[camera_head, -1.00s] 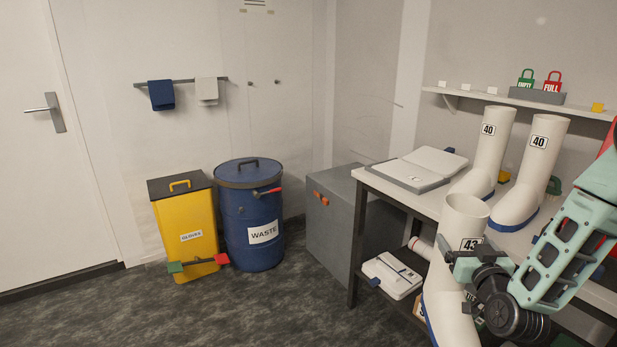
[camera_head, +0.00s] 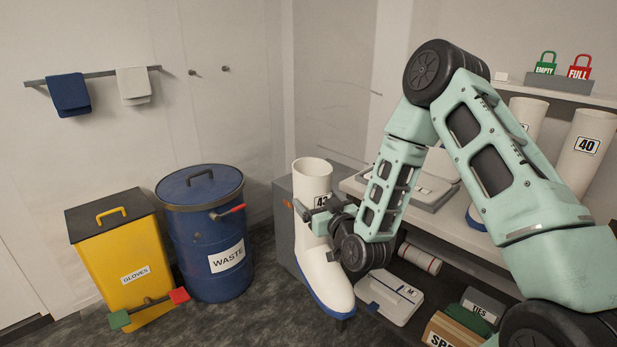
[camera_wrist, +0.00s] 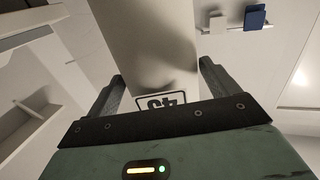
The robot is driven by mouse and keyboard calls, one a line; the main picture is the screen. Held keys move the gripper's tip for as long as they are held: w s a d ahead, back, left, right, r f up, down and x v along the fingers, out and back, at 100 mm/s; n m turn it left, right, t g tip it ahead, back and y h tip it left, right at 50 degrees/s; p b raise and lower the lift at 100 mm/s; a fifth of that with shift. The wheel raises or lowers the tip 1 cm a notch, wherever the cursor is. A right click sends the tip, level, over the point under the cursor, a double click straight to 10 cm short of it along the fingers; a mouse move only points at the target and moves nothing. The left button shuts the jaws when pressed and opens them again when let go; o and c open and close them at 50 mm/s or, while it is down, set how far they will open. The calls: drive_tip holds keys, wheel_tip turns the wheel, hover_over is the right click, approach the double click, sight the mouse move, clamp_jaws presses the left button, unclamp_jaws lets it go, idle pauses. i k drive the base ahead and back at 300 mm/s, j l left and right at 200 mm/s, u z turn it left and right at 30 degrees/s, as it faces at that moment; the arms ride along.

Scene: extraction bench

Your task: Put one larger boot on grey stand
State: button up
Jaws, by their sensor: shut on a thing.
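My gripper (camera_head: 322,218) is shut on a white boot (camera_head: 312,262) marked 43, with a blue sole. The boot is nearly upright, toe toward the lower right of the head view, in front of a grey box-like stand (camera_head: 283,222). It hides much of that stand. Whether the sole touches anything is hard to tell. In the wrist view the fingers (camera_wrist: 162,88) flank the boot's shaft (camera_wrist: 150,40), its 43 label upside down. Two boots marked 40 (camera_head: 585,155) (camera_head: 526,117) stand on the bench, partly behind my arm.
A blue waste drum (camera_head: 206,255) and yellow gloves bin (camera_head: 122,262) stand left of the held boot. The bench (camera_head: 450,235) is to the right, with a white case (camera_head: 390,297) and boxes on its lower shelf. Dark floor shows in front of the drum.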

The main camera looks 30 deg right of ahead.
sight(341, 192)
drive_tip(key=i+l, duration=0.1)
drive_tip(key=i, duration=1)
drive_tip(key=i+l, duration=0.15)
drive_tip(key=i, duration=1)
drive_tip(key=j+u, duration=0.05)
